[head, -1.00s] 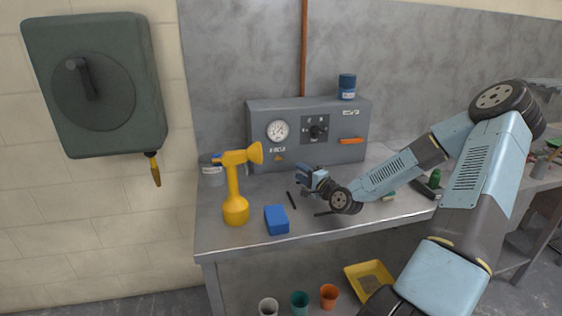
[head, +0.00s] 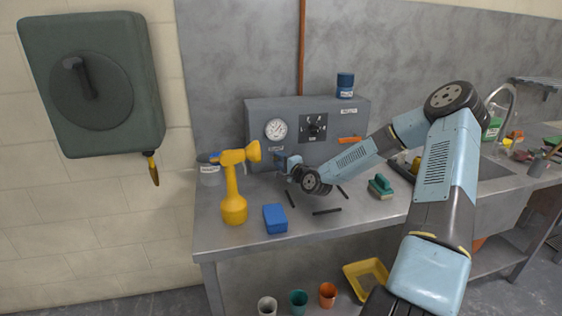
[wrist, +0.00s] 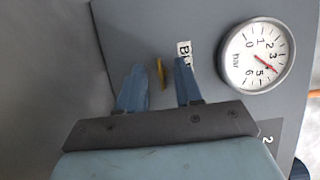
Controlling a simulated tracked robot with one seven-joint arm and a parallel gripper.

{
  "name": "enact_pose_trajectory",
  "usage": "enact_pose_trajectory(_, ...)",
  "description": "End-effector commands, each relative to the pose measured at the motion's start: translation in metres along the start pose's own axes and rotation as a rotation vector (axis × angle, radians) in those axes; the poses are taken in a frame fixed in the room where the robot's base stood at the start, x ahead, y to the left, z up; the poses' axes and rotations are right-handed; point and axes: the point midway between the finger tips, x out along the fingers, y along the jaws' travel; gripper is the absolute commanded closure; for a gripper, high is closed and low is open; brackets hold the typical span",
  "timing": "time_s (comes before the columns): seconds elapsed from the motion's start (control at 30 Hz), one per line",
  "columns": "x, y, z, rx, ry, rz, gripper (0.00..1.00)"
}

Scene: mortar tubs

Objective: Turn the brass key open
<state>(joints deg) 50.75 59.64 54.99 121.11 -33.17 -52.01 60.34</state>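The brass key (wrist: 160,73) shows in the wrist view as a thin, yellow, edge-on shape on the grey panel (wrist: 215,105), beside a partly covered white label. My gripper (wrist: 159,65) is open, with one blue finger on each side of the key and a visible gap to both. I cannot tell how deep the fingers reach around it. In the head view my gripper (head: 284,163) is at the lower left front of the panel box (head: 350,120), and the key is hidden there.
A gauge (wrist: 257,54) sits right of the fingers in the wrist view.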

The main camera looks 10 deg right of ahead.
Motion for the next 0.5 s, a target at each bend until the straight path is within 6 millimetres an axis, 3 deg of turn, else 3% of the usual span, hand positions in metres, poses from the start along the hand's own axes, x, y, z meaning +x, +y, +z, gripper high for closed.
enact_pose_trajectory(0.1,-0.0002,0.0000,0.0000,0.000,0.000,0.000,0.65)
enact_pose_trajectory(0.5,-0.0006,0.0003,-0.0002,0.000,0.000,0.001,1.00)
